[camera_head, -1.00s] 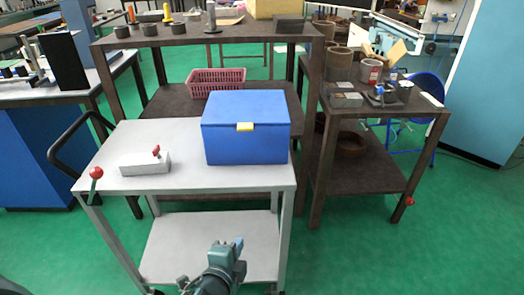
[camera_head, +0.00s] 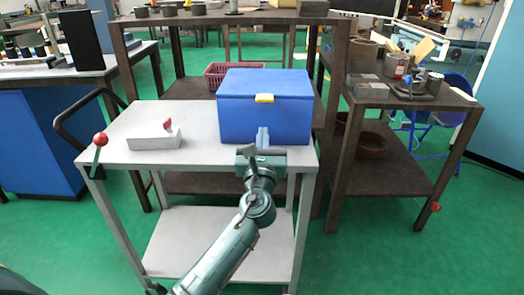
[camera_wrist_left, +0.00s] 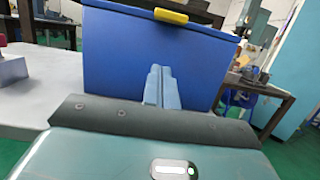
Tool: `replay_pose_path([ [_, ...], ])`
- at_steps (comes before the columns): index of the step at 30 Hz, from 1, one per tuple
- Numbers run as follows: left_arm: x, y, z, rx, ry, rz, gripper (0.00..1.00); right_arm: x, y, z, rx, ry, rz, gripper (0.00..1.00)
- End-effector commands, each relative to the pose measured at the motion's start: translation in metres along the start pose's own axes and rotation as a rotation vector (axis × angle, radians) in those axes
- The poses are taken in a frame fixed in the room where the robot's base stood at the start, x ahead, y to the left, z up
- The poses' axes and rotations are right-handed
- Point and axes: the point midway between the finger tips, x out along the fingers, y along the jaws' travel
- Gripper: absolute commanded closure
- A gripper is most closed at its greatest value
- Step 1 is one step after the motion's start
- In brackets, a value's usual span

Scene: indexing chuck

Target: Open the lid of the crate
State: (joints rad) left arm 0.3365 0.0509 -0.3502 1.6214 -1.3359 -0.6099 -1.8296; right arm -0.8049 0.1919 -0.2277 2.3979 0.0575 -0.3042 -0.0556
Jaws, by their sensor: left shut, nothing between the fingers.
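The blue crate (camera_head: 265,120) stands on the light grey cart top, its lid (camera_head: 264,82) shut. A yellow latch tab (camera_head: 264,98) sits at the middle of the lid's front edge. My left gripper (camera_head: 263,137) is shut and empty, in front of the crate's front wall and below the tab. In the left wrist view, the closed fingers (camera_wrist_left: 159,86) point up at the blue front wall (camera_wrist_left: 125,62), and the yellow tab (camera_wrist_left: 171,16) is above them. I cannot tell whether the fingertips touch the wall. My right gripper is not in view.
The cart top (camera_head: 115,158) has free room left of the crate. A grey block with a red knob (camera_head: 155,138) lies there. A dark shelf with a red basket (camera_head: 228,75) is behind. A brown table with cups and tools (camera_head: 412,98) stands to the right.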

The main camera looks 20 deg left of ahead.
Motion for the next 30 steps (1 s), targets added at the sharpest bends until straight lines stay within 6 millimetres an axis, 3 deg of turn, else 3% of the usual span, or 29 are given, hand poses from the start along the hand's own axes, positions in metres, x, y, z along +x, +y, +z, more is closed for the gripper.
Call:
replay_pose_path([
  [5, 0.038, 0.0, -0.001, -0.001, -0.001, 0.002, 1.0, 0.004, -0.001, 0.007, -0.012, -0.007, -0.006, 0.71],
  [7, 0.039, 0.0, 0.018, -0.005, -0.001, 0.001, 1.0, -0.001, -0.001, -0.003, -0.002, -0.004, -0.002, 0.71],
  [12, 0.042, 0.0, 0.034, -0.004, 0.0, 0.0, 1.0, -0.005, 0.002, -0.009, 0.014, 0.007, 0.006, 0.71],
  [30, 0.045, 0.0, 0.042, -0.002, 0.008, 0.0, 1.0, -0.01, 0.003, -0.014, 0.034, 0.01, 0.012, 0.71],
])
